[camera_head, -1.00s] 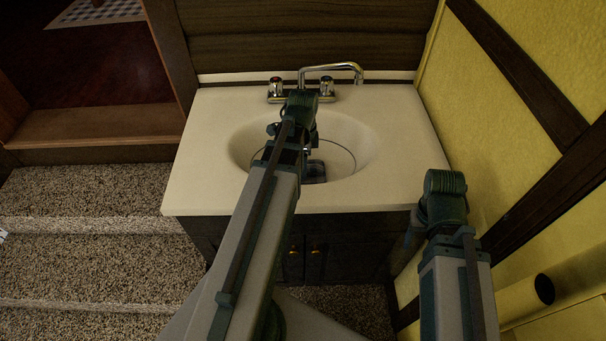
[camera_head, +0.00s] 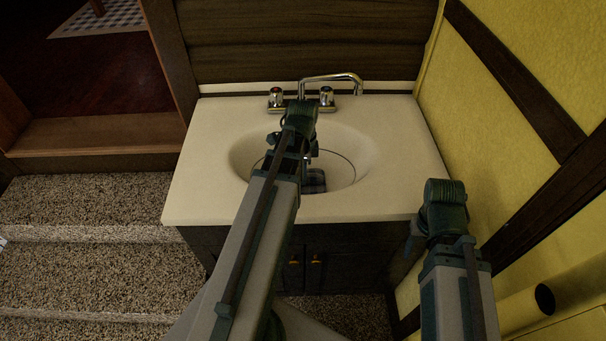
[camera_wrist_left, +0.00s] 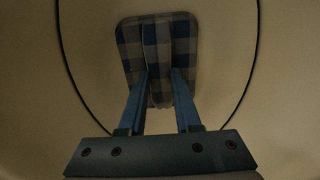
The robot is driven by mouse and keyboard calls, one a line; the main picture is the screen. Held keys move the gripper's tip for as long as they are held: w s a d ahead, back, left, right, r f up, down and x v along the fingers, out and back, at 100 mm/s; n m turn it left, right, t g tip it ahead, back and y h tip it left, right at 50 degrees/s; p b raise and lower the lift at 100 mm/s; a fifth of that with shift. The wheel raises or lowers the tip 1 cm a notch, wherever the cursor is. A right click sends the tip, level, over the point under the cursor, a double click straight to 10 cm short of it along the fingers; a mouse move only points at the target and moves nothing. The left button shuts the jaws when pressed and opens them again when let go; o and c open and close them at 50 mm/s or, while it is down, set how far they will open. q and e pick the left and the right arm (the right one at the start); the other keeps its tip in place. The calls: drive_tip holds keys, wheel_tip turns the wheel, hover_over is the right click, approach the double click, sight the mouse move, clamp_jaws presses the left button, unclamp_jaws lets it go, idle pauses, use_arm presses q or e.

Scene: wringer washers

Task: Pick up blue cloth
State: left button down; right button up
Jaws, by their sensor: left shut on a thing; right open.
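The blue cloth (camera_wrist_left: 157,45) is blue and grey checked and lies in the sink basin. In the head view a small part of the cloth (camera_head: 316,181) shows beside my left arm, which hides the rest. My left gripper (camera_wrist_left: 160,92) is shut on the near part of the cloth, which is bunched up between its two fingers. The far part spreads flat beyond the fingertips. My right gripper (camera_head: 413,240) is at the right, in front of the counter and apart from the cloth; its fingers are mostly hidden.
The cream sink counter (camera_head: 205,160) surrounds the oval basin. A chrome faucet (camera_head: 330,80) with two knobs stands at its back. A yellow wall (camera_head: 500,120) is close on the right. Carpeted steps (camera_head: 80,210) are on the left.

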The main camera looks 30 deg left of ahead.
wheel_tip(320, 180, up, 10)
drive_tip(key=p, duration=0.9)
drive_tip(key=shift+f, duration=0.15)
